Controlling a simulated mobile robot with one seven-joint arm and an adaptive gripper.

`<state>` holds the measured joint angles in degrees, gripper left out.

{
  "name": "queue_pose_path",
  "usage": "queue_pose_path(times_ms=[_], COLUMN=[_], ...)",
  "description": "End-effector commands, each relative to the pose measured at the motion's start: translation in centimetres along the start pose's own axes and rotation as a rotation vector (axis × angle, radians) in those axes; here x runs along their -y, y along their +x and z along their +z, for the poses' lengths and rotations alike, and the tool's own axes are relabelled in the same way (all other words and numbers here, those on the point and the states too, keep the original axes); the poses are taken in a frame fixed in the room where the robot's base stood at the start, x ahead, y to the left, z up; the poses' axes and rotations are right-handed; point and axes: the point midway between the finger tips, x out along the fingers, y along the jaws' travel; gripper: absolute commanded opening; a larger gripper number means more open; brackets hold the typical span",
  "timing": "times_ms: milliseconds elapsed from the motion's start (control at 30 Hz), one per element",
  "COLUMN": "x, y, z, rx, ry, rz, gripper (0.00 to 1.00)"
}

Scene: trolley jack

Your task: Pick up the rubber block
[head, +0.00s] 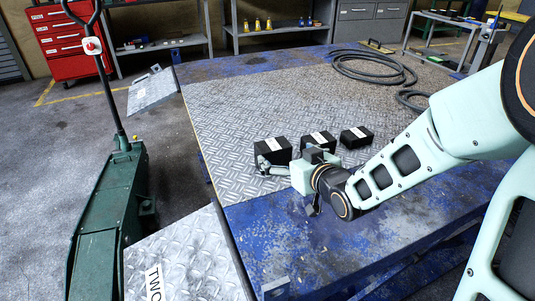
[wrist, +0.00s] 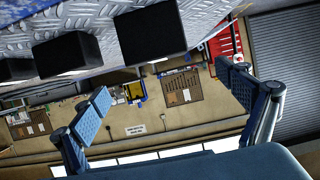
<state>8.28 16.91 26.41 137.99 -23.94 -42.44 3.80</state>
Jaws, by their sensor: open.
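Three black blocks with white labels stand in a row on the tread-plate bench top: a left block (head: 272,151), a middle block (head: 318,140) and a right, smaller-looking block (head: 356,137). I cannot read the labels or tell which block is rubber. My gripper (head: 288,161) is low over the plate, in front of the left and middle blocks, partly hiding them. In the wrist view, tilted and upside down, my gripper (wrist: 166,99) has its fingers wide apart with nothing between them. A large black block (wrist: 150,32) shows above that gap, with another block (wrist: 67,55) to its left.
A black hose (head: 375,70) lies coiled at the back of the blue bench (head: 250,63). A green trolley jack (head: 108,210) with an upright handle stands left on the floor. Tread-plate ramps (head: 185,262) adjoin the bench's left side. The plate left of the blocks is clear.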

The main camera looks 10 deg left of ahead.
Motion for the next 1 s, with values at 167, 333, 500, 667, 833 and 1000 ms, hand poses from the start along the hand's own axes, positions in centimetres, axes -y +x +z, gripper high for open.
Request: queue_pose_path(times_ms=[167,333,500,667,833,1000], x=[0.1,0.0,-0.1,-0.2,-0.2,-0.3], y=[3.1,4.9,6.3,8.8,10.2,10.3], z=[0.3,0.1,0.2,0.2,0.1,0.0], rx=[0.0,0.0,0.0,-0.001,0.0,0.0], ry=[0.001,0.001,0.001,0.002,0.001,0.001], rz=[-0.003,-0.001,0.0,-0.001,0.001,0.001], gripper=[0.93,0.93,0.93,0.93,0.93,0.93])
